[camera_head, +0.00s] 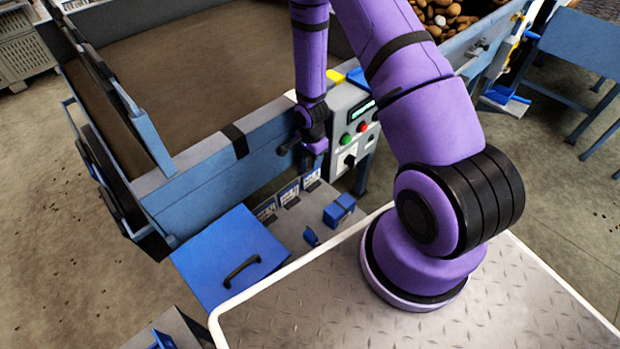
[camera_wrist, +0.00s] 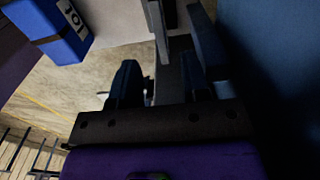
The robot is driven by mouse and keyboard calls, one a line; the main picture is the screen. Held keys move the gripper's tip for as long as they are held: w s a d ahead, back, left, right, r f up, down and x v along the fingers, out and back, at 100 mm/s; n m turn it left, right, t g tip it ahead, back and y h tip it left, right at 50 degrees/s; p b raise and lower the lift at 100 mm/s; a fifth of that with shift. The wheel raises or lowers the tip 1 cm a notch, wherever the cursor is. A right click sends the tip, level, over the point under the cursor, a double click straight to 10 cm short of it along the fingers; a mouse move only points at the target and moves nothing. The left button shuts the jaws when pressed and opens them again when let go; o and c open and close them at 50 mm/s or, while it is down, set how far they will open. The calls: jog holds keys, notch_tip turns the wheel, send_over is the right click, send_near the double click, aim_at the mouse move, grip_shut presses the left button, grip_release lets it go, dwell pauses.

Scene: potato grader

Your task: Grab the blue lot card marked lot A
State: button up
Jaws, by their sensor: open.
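No lettering "lot A" can be read for certain. In the head view, blue block-like pieces (camera_head: 338,211) sit on the grey shelf below the machine, with a smaller blue piece (camera_head: 311,237) nearby. A flat blue piece (camera_head: 358,78) lies on top of the control box. My gripper (camera_head: 317,146) hangs beside the control box above the shelf.
The control box (camera_head: 349,128) with green and red buttons stands close beside my gripper. White labelled plates (camera_head: 288,193) line the back of the shelf. A blue lidded box (camera_head: 232,260) with a black handle is left of it.

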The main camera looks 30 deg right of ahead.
aim_at(311, 170)
jog(key=shift+f, duration=4.65)
jog(key=shift+f, duration=0.25)
grip_shut()
